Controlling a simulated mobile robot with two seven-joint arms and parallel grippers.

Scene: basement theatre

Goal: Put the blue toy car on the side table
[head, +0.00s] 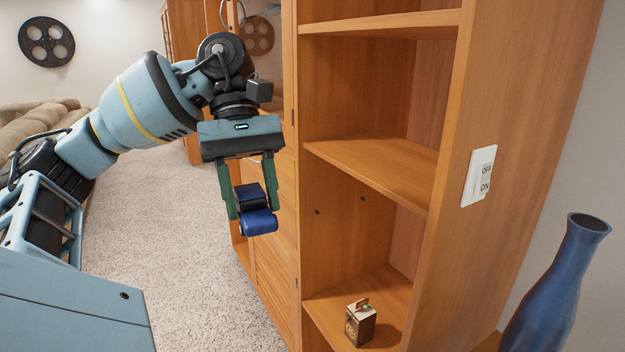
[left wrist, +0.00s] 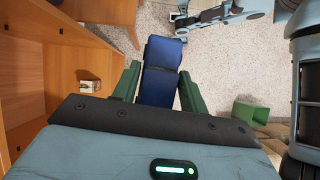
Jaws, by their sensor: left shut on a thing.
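The blue toy car (head: 259,222) is held between the green fingers of my left gripper (head: 252,206), in the air in front of the wooden shelf unit. The left wrist view also shows the dark blue car (left wrist: 162,68) between the fingers, with pale carpet behind it. My left gripper is shut on the car and points down. My right gripper does not show. I cannot make out the side table for certain; a wooden surface (left wrist: 105,12) at the top of the left wrist view may be part of it.
The wooden shelf unit (head: 375,170) stands close to the right of the gripper, with a small box (head: 360,323) on its low shelf. A blue vase (head: 550,290) stands at the lower right. A beige sofa (head: 35,120) is at the left. Open carpet (head: 180,230) lies between.

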